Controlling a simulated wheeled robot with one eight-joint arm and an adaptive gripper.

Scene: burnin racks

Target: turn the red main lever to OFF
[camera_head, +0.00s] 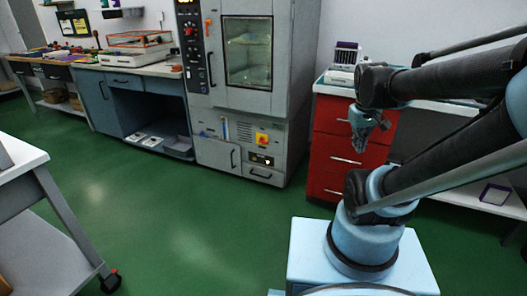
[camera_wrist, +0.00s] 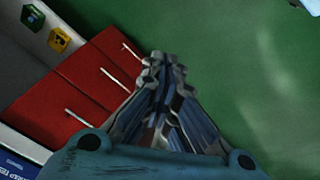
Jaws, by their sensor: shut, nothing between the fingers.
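A small red switch on a yellow plate (camera_head: 262,138) sits on the lower grey panel of the tall test chamber (camera_head: 212,125) in the head view. It looks like the main lever; its exact setting is too small to read. My gripper (camera_head: 360,148) hangs to the right of it, in front of the red drawer cabinet, clearly apart from the switch. In the wrist view my gripper (camera_wrist: 163,62) is shut with its fingers together and nothing held, over the green floor and beside the red drawers (camera_wrist: 85,85). The red switch cannot be made out there.
An orange handle (camera_head: 208,27) and a red knob (camera_head: 188,31) are higher on the chamber. A red drawer cabinet (camera_head: 330,165) stands to its right and a blue bench (camera_head: 105,100) to its left. A white-topped cart (camera_head: 25,160) is at near left. Green floor between is clear.

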